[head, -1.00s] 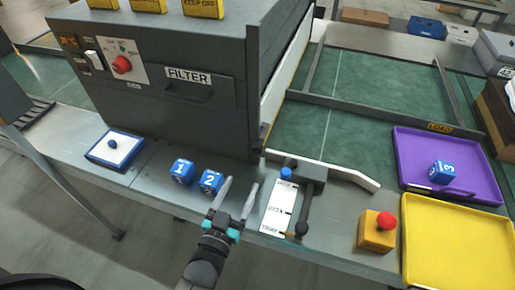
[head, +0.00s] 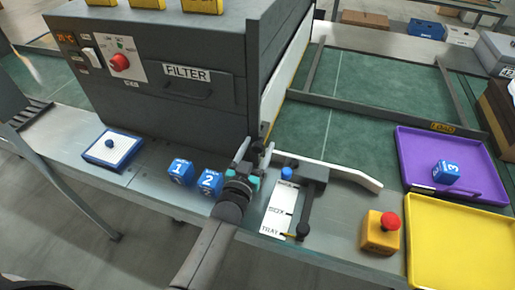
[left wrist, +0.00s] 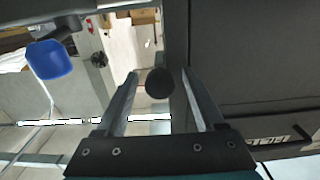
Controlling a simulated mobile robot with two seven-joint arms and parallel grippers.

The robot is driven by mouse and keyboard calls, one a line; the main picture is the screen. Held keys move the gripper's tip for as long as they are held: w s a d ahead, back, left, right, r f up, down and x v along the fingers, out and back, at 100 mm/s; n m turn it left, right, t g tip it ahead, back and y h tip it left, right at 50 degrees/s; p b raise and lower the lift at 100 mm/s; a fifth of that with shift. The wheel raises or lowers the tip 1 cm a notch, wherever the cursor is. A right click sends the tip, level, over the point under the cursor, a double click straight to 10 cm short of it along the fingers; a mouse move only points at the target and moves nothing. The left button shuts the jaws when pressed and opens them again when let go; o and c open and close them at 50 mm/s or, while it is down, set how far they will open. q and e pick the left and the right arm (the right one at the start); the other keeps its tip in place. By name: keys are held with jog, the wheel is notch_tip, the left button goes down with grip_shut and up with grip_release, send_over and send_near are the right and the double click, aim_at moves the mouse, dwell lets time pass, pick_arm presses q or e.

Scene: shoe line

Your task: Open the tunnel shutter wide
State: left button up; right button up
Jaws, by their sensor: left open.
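The dark grey tunnel housing (head: 215,115) stands at the upper left in the head view. Its right-hand end is seen steeply from the side, with a pale strip (head: 283,85) along it. I cannot tell how far the shutter is open. A dark round knob (left wrist: 160,82) shows in the left wrist view between the open fingers of my left gripper (left wrist: 160,76). In the head view the left gripper (head: 254,152) is at the tunnel's lower right front corner, mostly covering the knob. Whether the fingers touch it cannot be told. My right gripper is not in view.
Blue cubes numbered 1 (head: 180,171) and 2 (head: 208,182) lie left. A red-button box (head: 379,233), purple tray (head: 410,140) and yellow tray (head: 425,240) are farther right.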

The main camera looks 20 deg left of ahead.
pick_arm(q)
grip_shut()
dwell(0.7)
dwell(0.8)
